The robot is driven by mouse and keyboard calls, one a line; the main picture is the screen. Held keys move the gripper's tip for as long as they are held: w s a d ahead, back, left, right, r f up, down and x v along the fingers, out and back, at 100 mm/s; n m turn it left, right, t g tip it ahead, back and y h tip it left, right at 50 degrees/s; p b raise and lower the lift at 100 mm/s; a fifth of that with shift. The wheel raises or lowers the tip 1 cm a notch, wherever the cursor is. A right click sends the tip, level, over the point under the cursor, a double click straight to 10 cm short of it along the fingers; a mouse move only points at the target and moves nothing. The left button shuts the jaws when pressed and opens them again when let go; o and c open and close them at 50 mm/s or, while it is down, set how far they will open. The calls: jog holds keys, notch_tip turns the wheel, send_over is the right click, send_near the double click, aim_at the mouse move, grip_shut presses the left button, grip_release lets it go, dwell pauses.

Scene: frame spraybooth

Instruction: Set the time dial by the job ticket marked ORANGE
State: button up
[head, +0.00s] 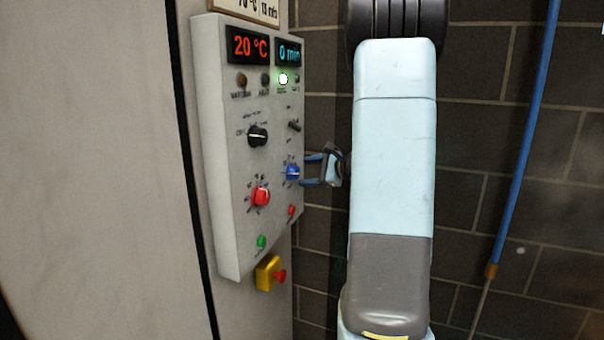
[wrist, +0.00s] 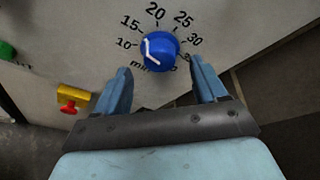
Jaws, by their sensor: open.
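The blue time dial (head: 292,173) sits at the right side of the control panel (head: 226,180). In the wrist view the dial (wrist: 161,50) shows a white pointer mark and a printed scale including 10, 15, 20, 25 and 30. The mark's exact setting is hard to tell. My gripper (head: 306,170) is open, its fingertips close to the dial. In the wrist view my gripper (wrist: 160,66) has one finger on each side below the dial, with gaps showing. The time display (head: 288,52) reads 0 min. No ticket marked ORANGE is readable.
A cut-off sign (head: 262,10) with temperature and minutes is above the panel. The temperature display (head: 248,45) reads 20 °C. A black knob (head: 257,136), red knob (head: 260,196), green button (head: 262,242) and yellow emergency-stop box (head: 266,274) are nearby. A blue hose (head: 529,140) hangs right.

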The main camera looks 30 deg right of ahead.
aim_at(298, 173)
jog(key=shift+x, duration=1.85)
jog(key=shift+f, duration=0.15)
jog(key=c, duration=0.9)
jog(key=shift+c, duration=0.2)
jog(key=shift+a+f+m+g, duration=0.1)
jog(key=shift+m+g, duration=0.2)
jog(key=o, duration=0.7)
jog(key=shift+s, duration=0.1)
jog(key=shift+o, duration=1.2)
